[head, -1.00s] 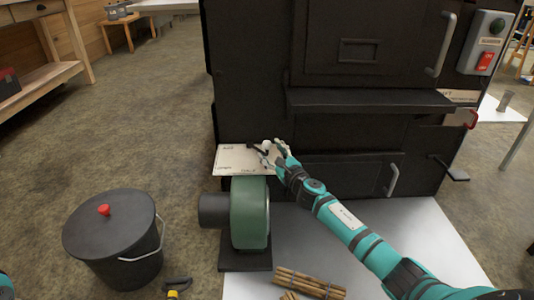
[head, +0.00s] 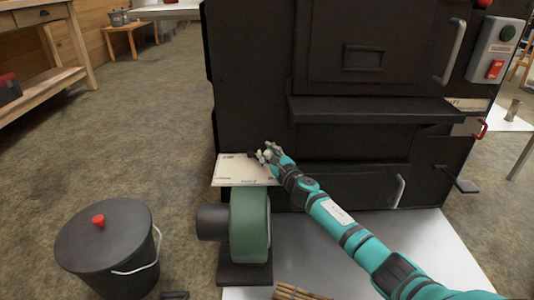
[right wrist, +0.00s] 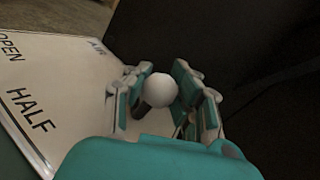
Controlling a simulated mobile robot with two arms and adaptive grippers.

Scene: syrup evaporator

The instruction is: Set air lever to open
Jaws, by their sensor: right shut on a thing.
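The air lever's round white knob (right wrist: 160,90) sits between the fingers of my right gripper (right wrist: 163,92) in the right wrist view. The fingers are shut on it from both sides. The pale label plate (right wrist: 68,85) beside it reads AIR, OPEN and HALF; the rest of its lettering is hidden there. In the head view, my right gripper (head: 265,156) is at the plate's far right part, and the plate (head: 237,172) lies above the green blower. A short dark bit of the lever (head: 252,155) shows left of the fingers. My left gripper is out of view.
The black evaporator body (head: 250,80) stands right behind the plate. The green blower (head: 250,225) is below it. A lidded black bucket (head: 105,245) stands at the lower left, and bundled sticks (head: 300,292) lie at the bottom. The floor at left is open.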

